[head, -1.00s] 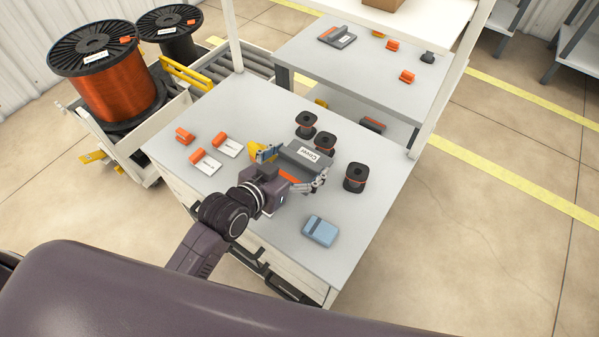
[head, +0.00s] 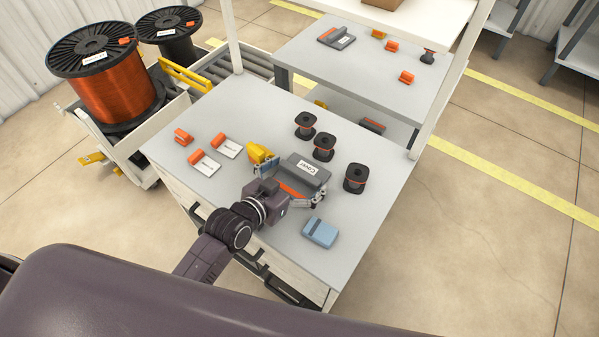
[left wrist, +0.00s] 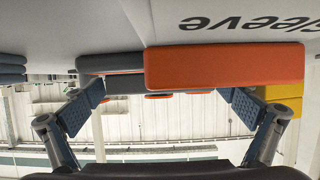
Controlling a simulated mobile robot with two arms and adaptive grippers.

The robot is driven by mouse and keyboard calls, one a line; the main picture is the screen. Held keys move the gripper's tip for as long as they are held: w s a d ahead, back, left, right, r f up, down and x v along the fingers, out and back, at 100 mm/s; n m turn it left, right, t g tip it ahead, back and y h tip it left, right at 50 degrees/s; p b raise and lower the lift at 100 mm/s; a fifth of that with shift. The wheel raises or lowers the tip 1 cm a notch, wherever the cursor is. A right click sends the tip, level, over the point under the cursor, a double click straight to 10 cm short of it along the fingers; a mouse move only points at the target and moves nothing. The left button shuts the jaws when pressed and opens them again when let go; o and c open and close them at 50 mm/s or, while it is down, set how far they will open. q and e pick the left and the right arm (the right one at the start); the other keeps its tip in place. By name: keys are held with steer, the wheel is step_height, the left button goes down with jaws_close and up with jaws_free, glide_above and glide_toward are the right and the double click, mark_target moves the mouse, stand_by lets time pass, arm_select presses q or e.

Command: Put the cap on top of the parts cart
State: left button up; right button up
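A light-topped cart (head: 345,235) with dark handles on its front fills the middle of the head view. I cannot tell which piece is the cap. My left gripper (head: 294,184) is low over the cart top, its two fingers spread wide. A grey piece with a white label (head: 309,169) and an orange bar (head: 290,190) lies just beyond and between the fingers. In the left wrist view, the orange bar (left wrist: 225,65) is close to the fingertips (left wrist: 168,97). A light surface there reads "Sleeve". I cannot see the fingers pressing on anything. My right gripper is out of view.
A yellow piece (head: 258,153) and labelled cards (head: 206,163) lie left. A second table (head: 340,75) is behind, large wire reels (head: 110,85) at the far left.

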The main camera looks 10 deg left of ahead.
arm_select(q)
steer(key=shift+r, duration=0.1)
steer(key=v, duration=1.2)
stand_by(0.5)
